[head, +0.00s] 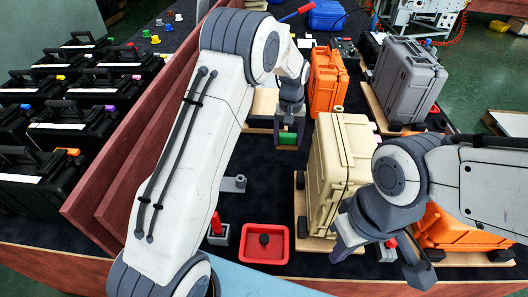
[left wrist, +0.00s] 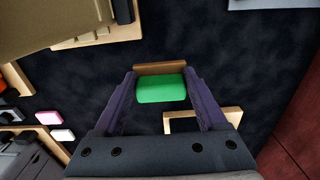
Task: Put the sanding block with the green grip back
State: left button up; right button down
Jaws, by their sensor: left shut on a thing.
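The sanding block, with its green grip (head: 288,137) on top, hangs in my left gripper (head: 288,128) over the dark surface. In the left wrist view, the green grip (left wrist: 161,88) sits between the two fingers of my left gripper (left wrist: 163,88), with its brown base (left wrist: 160,68) showing along the far edge. A pale wooden frame (left wrist: 203,115) lies below, partly hidden by the gripper. My right gripper (head: 382,260) is open and empty in front of the beige case, its fingers spread wide.
A beige case (head: 346,160), an orange case (head: 327,78) and a grey case (head: 408,80) stand on the right. A red tray (head: 264,258) and a grey bracket (head: 231,184) lie in front. A reddish wooden wall (head: 110,175) runs along the left; black cases (head: 97,93) stand beyond it.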

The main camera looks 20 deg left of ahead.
pick_arm(q)
jog(key=a+f, duration=0.1)
jog(key=a, duration=0.2)
jog(key=w+a+f, duration=0.1)
jog(key=a+f, duration=0.1)
jog(key=w+a+f+p, duration=0.1)
jog(key=a+f, duration=0.1)
jog(key=a, duration=0.1)
jog(key=shift+w+a+f, duration=0.15)
jog(key=shift+w+a, duration=0.05)
jog(key=shift+a, duration=0.1)
notch_tip(320, 180, down, 4)
jog(key=shift+r+p, duration=0.15)
jog(key=shift+p, duration=0.2)
jog(key=shift+f, duration=0.25)
jog(key=o, duration=1.1)
jog(key=shift+r, duration=0.1)
notch_tip(320, 180, up, 12)
jog(key=shift+b, duration=0.65)
